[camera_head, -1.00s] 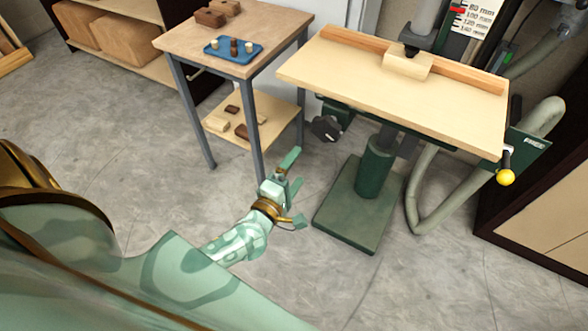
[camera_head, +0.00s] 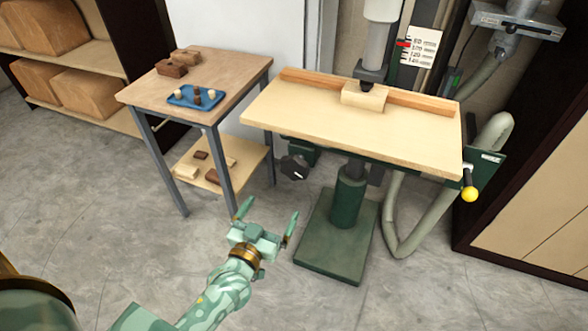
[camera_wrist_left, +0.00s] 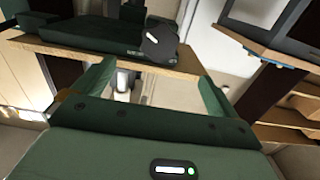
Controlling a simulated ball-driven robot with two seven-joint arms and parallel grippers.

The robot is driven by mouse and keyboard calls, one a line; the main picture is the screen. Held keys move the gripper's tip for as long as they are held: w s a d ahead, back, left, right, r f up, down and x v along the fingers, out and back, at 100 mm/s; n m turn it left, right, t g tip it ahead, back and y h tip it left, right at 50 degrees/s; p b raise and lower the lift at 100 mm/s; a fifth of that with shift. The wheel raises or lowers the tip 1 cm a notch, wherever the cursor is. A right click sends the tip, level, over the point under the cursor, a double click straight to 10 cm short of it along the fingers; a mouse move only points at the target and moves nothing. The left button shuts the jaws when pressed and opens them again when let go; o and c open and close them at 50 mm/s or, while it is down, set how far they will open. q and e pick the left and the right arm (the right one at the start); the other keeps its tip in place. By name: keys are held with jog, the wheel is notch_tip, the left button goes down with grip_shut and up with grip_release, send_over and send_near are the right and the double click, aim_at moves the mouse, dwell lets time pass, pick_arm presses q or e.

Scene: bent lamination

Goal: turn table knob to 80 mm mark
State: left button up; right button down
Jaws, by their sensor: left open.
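The drill-press table (camera_head: 350,128) is a pale wooden top with a fence, right of centre in the head view. A dark knob (camera_head: 294,167) sits under its left side; it also shows beyond my fingers in the left wrist view (camera_wrist_left: 160,45). A white scale (camera_head: 421,48) with mm marks and a red pointer (camera_head: 403,43) stands behind the table. The pointer is near the 80 mark, but the exact reading is too small to tell. My left gripper (camera_head: 268,217) is open and empty, below and left of the knob, apart from it. My right gripper is out of view.
A side table (camera_head: 140,92) with a blue tray (camera_head: 177,101) and a lower shelf stands left of the knob. A green base (camera_head: 335,250) and column are to the right. A yellow-ball handle (camera_head: 469,194) hangs at the table's right end. The floor in front is clear.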

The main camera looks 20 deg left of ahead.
aim_at(293, 172)
pick_arm(q)
jog(key=w+b, duration=0.1)
jog(key=w, duration=0.3)
jog(key=w+b, duration=0.1)
jog(key=w, duration=0.4)
jog(key=w+b, duration=0.1)
jog(key=w, duration=0.4)
jog(key=shift+w+a+f, duration=0.15)
jog(key=shift+w+a, duration=0.1)
jog(key=shift+w+b, duration=0.3)
jog(key=shift+w, duration=0.25)
jog(key=c, duration=1)
